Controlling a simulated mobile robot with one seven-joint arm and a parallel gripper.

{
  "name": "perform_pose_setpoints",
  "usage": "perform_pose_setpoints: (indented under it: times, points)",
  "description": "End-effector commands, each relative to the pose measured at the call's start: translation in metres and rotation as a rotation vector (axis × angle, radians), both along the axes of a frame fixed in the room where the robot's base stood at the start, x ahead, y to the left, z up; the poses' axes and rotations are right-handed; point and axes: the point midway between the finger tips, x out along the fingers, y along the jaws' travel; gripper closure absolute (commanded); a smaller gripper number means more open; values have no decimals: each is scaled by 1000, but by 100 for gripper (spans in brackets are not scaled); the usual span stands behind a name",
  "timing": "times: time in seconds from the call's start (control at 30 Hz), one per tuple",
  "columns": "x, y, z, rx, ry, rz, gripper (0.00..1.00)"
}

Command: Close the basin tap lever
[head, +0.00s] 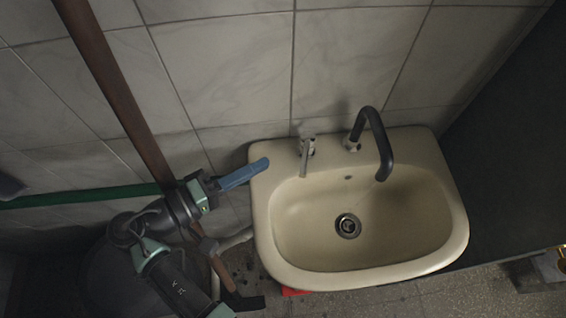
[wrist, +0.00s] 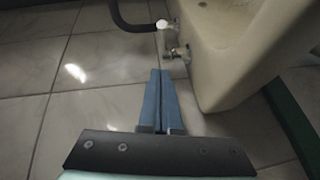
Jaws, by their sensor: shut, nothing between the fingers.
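The cream basin (head: 285,267) is fixed to the tiled wall. Its metal tap lever (head: 306,150) stands on the back ledge, with a thin handle pointing forward toward the bowl. The black curved spout (head: 377,135) rises to the lever's right. My gripper (head: 267,162) has its blue fingers shut and empty at the basin's back left corner, left of the lever and apart from it. In the wrist view, the fingers (wrist: 160,72) point toward the metal lever (wrist: 178,52), with the basin (wrist: 235,65) on the right.
The tiled wall (head: 225,75) stands close behind the basin. A dark panel (head: 510,150) borders the basin's right side. The ledge between fingers and lever looks clear.

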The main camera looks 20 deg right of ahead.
Motion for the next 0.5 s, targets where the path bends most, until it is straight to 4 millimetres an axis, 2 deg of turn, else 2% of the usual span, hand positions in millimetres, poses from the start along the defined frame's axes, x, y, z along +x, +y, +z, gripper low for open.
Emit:
perform_pose_setpoints:
  times: [0.1, 0.2, 0.5]
  points:
    - [0, -23, -1, 0, 4, -4, 100]
    - [-10, -35, -4, 1, 2, -2, 100]
    - [-19, -49, -10, 1, -1, 0, 100]
